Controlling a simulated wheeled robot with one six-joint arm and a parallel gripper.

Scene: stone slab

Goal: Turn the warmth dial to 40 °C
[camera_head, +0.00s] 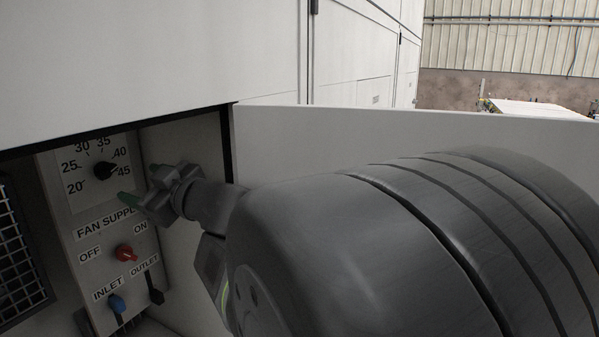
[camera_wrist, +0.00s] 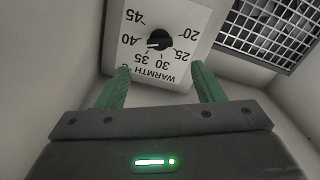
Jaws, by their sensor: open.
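The warmth dial is a round black knob (camera_head: 104,170) on a white scale plate (camera_head: 77,187) marked from 20 to 45. In the wrist view the knob (camera_wrist: 159,40) appears upside down, and its white mark points towards the 40 side. I cannot tell whether it lies exactly on 40. My gripper (camera_head: 141,186) is in front of the panel, to the right of and a little below the dial in the head view. In the wrist view its green fingers (camera_wrist: 160,68) are spread wide and empty, apart from the knob.
Below the dial are a red fan supply switch (camera_head: 126,252), a blue inlet lever (camera_head: 117,303) and a black outlet lever (camera_head: 154,289). A dark grille (camera_head: 18,255) is at the left. A white open door panel (camera_head: 330,146) stands to the right, behind my arm.

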